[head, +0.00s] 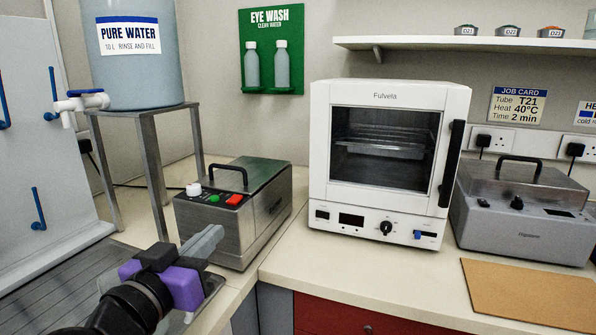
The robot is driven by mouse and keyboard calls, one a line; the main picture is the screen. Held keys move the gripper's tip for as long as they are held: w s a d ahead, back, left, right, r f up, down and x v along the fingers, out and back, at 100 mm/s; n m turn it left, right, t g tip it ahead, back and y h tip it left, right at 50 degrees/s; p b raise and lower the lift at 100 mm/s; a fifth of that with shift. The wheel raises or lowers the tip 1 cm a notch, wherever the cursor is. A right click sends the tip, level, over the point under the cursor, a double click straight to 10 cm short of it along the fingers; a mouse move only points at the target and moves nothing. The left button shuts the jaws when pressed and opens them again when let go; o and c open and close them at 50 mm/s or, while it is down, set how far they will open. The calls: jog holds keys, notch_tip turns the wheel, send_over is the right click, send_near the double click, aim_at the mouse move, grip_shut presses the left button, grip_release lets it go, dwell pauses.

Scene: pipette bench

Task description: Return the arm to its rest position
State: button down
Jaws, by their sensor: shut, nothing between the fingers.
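My gripper (208,241) is at the lower left of the head view, at the end of my black and purple arm. Its grey fingers are together, with nothing held between them. The fingers point up and to the right, in front of the steel box with a black handle (255,225), and overlap its lower left part in the picture. I cannot tell whether they touch it. The fingers hide a little of the box and the bench behind them.
A water tank (140,75) stands on a metal stand (150,135) behind my arm. A white oven (385,220) and a grey lidded unit (515,235) stand to the right. A brown board (530,293) lies at front right. Bare bench (300,255) shows between steel box and oven.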

jog(key=s+d+f+n+y+p, duration=0.1)
jog(key=d+f+n, duration=0.15)
jog(key=f, duration=0.45)
jog(key=d+f+n+g+y, duration=0.1)
jog(key=d+f+y, duration=0.1)
jog(key=d+f, duration=0.3)
jog(key=s+d+f+n+y+p, duration=0.1)
jog(key=d+f, duration=0.1)
jog(key=f, duration=0.6)
jog(key=s+d+f+n+g+y+p, duration=0.2)
jog(key=s+d+f, duration=0.8)
jog(key=s+d, duration=0.15)
jog(key=s+d+m+y+p, duration=0.1)
jog(key=s+d, duration=0.2)
jog(key=s, duration=0.4)
jog(key=s+d+p, duration=0.1)
jog(key=s+d, duration=0.3)
jog(key=s, duration=0.4)
jog(key=s+d+r+m+h+p, duration=0.1)
jog(key=s+d+r, duration=0.5)
jog(key=s+r, duration=0.6)
jog(key=shift+s+d+r+m+t+h, duration=0.15)
jog(key=shift+s+r+m+t+h, duration=0.4)
jog(key=shift+m, duration=0.7)
jog(key=shift+s+f, duration=0.1)
jog(key=shift+f, duration=0.05)
